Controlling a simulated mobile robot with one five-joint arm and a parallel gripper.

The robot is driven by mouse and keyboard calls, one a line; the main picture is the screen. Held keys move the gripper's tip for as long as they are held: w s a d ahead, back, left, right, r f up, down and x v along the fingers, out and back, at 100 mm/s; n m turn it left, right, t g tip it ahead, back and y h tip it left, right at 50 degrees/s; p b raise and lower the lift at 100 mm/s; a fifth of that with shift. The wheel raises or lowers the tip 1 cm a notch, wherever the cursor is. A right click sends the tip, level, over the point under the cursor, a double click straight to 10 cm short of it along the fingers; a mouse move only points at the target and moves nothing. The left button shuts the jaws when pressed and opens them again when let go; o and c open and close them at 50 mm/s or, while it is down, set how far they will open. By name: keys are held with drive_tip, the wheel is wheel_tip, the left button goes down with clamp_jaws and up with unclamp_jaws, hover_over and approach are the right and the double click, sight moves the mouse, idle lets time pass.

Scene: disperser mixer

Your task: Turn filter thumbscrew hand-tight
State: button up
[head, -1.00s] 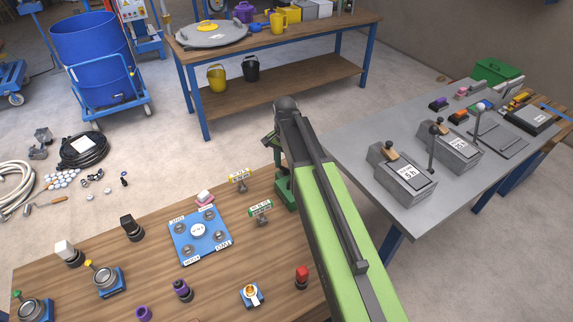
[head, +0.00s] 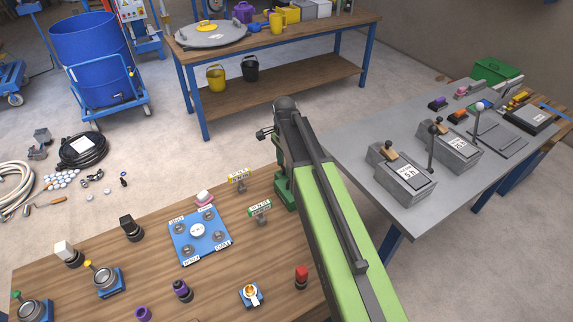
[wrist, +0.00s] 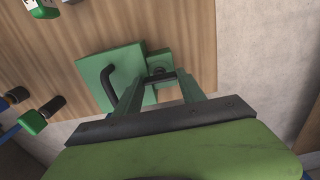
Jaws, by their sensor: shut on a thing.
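The green filter housing (wrist: 98,72) stands at the table edge in the wrist view, with a curved black handle (wrist: 109,84) on it. In the head view part of it (head: 286,194) shows beside and below my arm. My gripper (wrist: 162,77) reaches down next to the housing, its two green fingers shut on a small dark part, apparently the thumbscrew (wrist: 160,71). The thumbscrew's full shape is hidden between the fingertips. In the head view my green arm covers the gripper's grip.
The wooden table (head: 60,285) carries a blue plate (head: 184,251), labelled stands (head: 260,208) and several small knobs left of my arm. A grey table (head: 340,145) with grey boxes (head: 402,175) is close on the right.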

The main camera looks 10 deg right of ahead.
drive_tip(key=shift+w+a, duration=0.1)
drive_tip(key=shift+a, duration=0.05)
drive_tip(key=o, duration=1.3)
drive_tip(key=shift+o, duration=0.3)
wheel_tip(320, 180, up, 17)
drive_tip(key=p, duration=1.7)
drive_tip(key=shift+r, duration=0.2)
